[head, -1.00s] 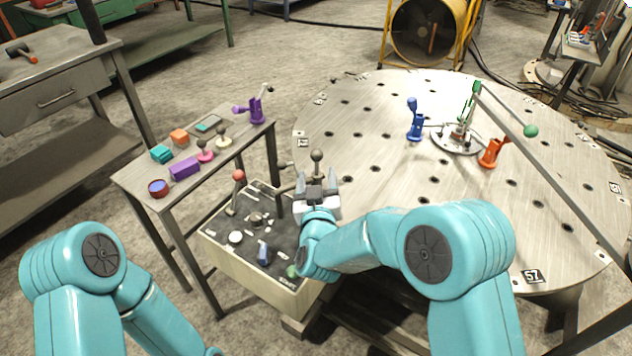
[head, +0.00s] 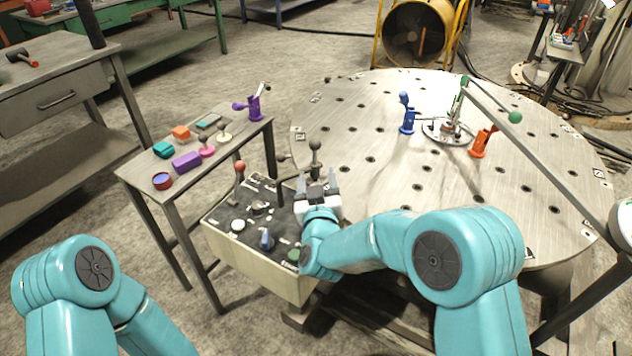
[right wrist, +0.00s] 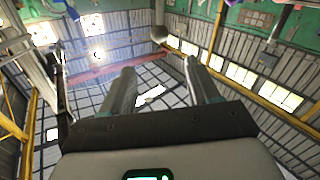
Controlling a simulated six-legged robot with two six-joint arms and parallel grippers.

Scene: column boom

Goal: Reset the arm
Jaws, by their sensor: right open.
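A long grey boom (head: 560,165) slopes over the round table in the head view. Its far end is at a small green jointed arm (head: 459,98) on a white disc (head: 436,132). A green ball (head: 515,117) shows beside the boom. A control box (head: 245,255) carries a red-ball lever (head: 239,168), a grey-ball lever (head: 315,146) and a green button (head: 293,254). My right gripper (head: 318,180) is open and empty, just short of the grey-ball lever. My left gripper is out of view.
A blue fixture (head: 406,115) and an orange fixture (head: 482,142) stand on the round table (head: 370,215). A side table (head: 140,172) left of the box holds several coloured blocks and a purple fixture (head: 254,106). A yellow-framed fan (head: 417,35) stands behind.

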